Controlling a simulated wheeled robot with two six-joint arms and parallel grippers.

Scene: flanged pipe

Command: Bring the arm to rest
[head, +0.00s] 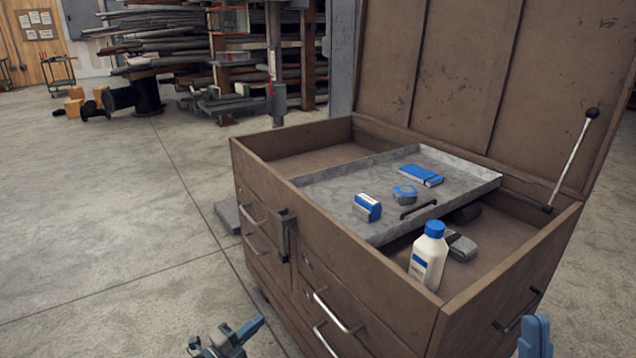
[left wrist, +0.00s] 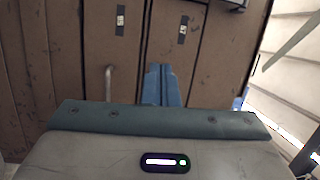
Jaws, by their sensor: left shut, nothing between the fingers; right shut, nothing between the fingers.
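My left gripper (head: 246,331) is at the bottom of the head view, left of the brown chest (head: 252,212) and in front of its drawers. Its blue fingers are shut and empty. They also show shut in the left wrist view (left wrist: 161,84), in front of the brown drawer fronts. My right gripper (head: 535,337) shows at the bottom right edge of the head view, shut and empty, near the chest's right side. Most of both arms is out of view.
The chest lid (head: 440,70) stands open. A grey tray (head: 335,182) holds a blue notebook (head: 421,175), a tape roll (head: 405,194) and a blue-white box (head: 367,207). A white bottle (head: 428,258) stands inside the chest. Drawer handles (head: 337,312) stick out.

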